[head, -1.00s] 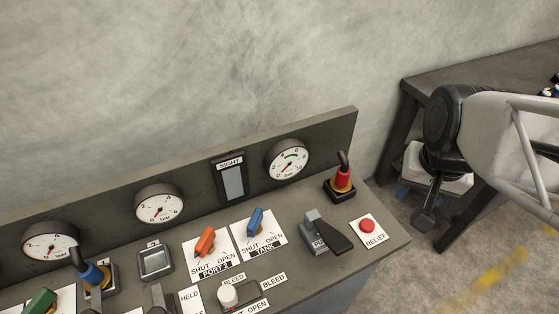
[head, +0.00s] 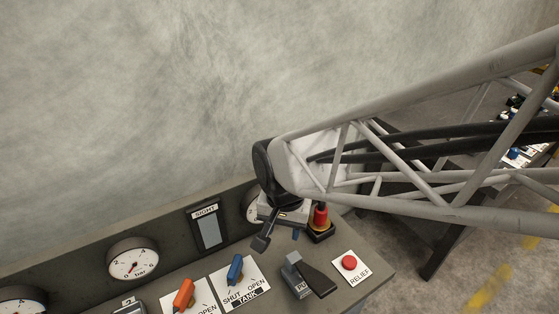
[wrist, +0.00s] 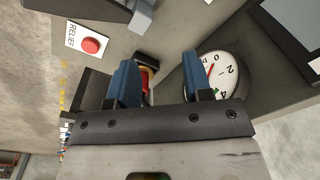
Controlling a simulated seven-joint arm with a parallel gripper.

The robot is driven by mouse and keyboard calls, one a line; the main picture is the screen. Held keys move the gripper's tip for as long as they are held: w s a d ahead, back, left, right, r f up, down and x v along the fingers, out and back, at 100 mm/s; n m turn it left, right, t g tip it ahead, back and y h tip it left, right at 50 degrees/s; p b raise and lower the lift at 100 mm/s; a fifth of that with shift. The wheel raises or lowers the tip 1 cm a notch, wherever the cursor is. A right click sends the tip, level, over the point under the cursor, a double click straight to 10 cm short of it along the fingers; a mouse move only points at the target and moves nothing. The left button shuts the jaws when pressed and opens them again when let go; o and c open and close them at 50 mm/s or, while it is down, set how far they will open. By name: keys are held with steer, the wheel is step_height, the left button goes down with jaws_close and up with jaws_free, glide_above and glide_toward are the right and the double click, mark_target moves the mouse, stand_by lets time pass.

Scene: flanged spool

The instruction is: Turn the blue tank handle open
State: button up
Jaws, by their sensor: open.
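The blue tank handle (head: 235,269) stands on a white plate (head: 256,293) marked SHUT, OPEN and TANK, in the lower middle of the head view. It points roughly up the picture, between and above the two words. My gripper (head: 278,238) is above the back right of the panel, up and to the right of the handle and apart from it. In the wrist view its two blue fingers (wrist: 160,78) are spread, with nothing held between them. I cannot make out the blue handle in the wrist view.
An orange handle (head: 184,294) is left of the blue one. A grey lever (head: 308,277) and red RELIEF button (head: 350,263) are to the right. A red fitting (head: 320,217) stands beside my gripper. A gauge (wrist: 221,72) shows behind the fingers in the wrist view.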

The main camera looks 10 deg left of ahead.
glide_above(234, 266)
step_height(234, 266, down, 5)
steer(key=shift+f, duration=0.15)
steer(key=shift+f, duration=0.1)
steer(key=shift+f, duration=3.8)
jaws_close()
